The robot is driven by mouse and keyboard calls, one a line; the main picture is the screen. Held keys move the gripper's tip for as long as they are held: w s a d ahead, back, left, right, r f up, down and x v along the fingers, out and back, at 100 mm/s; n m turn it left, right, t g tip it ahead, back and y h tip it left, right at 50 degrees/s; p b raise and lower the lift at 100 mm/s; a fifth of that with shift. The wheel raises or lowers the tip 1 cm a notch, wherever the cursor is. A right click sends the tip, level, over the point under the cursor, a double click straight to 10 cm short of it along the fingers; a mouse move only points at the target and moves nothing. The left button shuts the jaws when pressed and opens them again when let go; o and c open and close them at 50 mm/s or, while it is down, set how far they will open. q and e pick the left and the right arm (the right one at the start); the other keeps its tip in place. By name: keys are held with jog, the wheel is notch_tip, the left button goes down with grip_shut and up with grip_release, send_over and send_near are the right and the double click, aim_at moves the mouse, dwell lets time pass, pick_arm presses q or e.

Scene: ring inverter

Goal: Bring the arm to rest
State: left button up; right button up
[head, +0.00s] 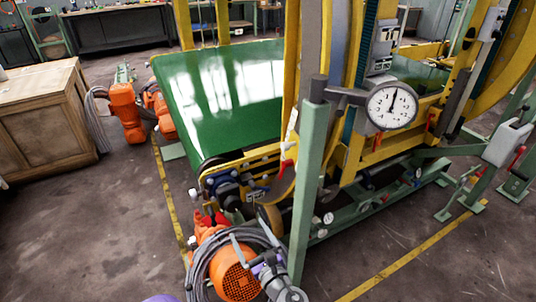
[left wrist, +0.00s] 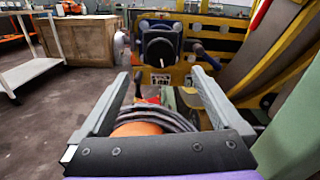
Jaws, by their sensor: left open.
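My left gripper (head: 252,243) is low in the head view, over an orange motor (head: 237,281) with grey cable coiled around it. In the left wrist view my left gripper (left wrist: 162,76) has its two grey fingers wide apart with nothing held between them. The orange motor (left wrist: 137,129) and its dark coiled cable (left wrist: 160,117) show beyond the palm, between the fingers. A black round part (left wrist: 159,48) on the machine's yellow frame lies ahead of the fingertips. My right gripper is in neither view.
A green post (head: 304,190) stands close to the right of my left gripper. The machine has a green belt (head: 222,97) and a dial gauge (head: 392,106). A wooden cabinet (head: 45,115) stands at the left. The floor (head: 105,225) between is clear.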

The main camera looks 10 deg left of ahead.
pick_arm(q)
jog(key=s+a+f+n+g+h, duration=0.3)
jog(key=s+a+n+g, duration=0.5)
jog(key=s+a+n, duration=0.5)
jog(key=s+d+f+n+g+h, duration=0.1)
jog(key=s+d+n+h, duration=0.25)
jog(key=s+n, duration=0.35)
jog(key=s+d+f+n+g+h, duration=0.1)
jog(key=s+d+n+g+h, duration=0.2)
jog(key=s+n, duration=0.45)
notch_tip(320, 180, up, 24)
jog(key=w+t+p, duration=0.2)
jog(key=p, duration=1.8)
jog(key=shift+w+a+p, duration=0.15)
jog(key=shift+w+p, duration=0.15)
jog(key=shift+p, duration=0.05)
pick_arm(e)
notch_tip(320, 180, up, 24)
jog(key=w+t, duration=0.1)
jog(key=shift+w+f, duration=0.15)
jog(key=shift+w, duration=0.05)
pick_arm(q)
jog(key=shift+h, duration=0.25)
